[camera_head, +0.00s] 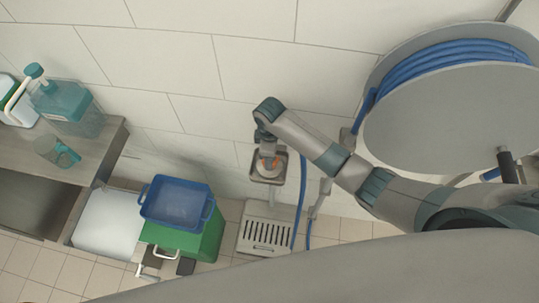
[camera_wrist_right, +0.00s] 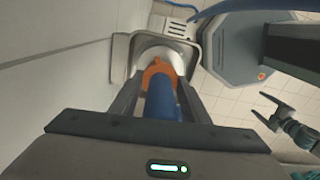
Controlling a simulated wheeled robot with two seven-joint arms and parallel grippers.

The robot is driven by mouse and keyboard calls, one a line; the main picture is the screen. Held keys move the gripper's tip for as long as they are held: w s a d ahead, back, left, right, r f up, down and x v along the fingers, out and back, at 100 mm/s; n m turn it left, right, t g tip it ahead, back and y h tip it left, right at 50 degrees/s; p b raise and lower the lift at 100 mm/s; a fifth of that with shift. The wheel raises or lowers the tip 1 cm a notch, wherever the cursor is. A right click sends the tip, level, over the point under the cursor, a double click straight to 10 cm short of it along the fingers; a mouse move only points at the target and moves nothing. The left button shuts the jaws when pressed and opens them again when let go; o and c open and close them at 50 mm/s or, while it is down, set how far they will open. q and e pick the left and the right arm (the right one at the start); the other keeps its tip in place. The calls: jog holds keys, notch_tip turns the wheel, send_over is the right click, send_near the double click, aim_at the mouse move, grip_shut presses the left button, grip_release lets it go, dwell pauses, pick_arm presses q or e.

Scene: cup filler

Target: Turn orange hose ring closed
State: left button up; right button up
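The orange hose ring (camera_wrist_right: 158,72) sits around the front of a blue hose (camera_wrist_right: 162,100), at a pale round opening in a grey holder. In the head view the ring (camera_head: 267,161) is small and partly covered. My right gripper (camera_wrist_right: 160,78) has one finger on each side of the ring. The ring fills the gap between the tips, so the gripper looks shut on it; exact contact is hard to see. My left gripper (camera_wrist_right: 272,112) shows in the right wrist view, away to the right, fingers spread and empty. I cannot make it out in the head view.
A large hose reel (camera_head: 450,115) stands at the right. A tiled wall (camera_head: 250,70) is close behind the holder. Below are a grated box (camera_head: 266,233) and a blue crate (camera_head: 177,203) above a green one (camera_head: 200,240). A shelf (camera_head: 95,160) holds bottles at left.

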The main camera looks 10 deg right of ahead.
jog(key=shift+m, duration=0.3)
jog(key=m, duration=0.7)
jog(key=shift+m, duration=0.3)
jog(key=m, duration=0.4)
jog(key=shift+a+m, duration=0.1)
jog(key=shift+m, duration=0.2)
jog(key=m, duration=0.4)
jog(key=shift+m, duration=0.3)
jog(key=o, duration=1)
jog(key=shift+o, duration=0.2)
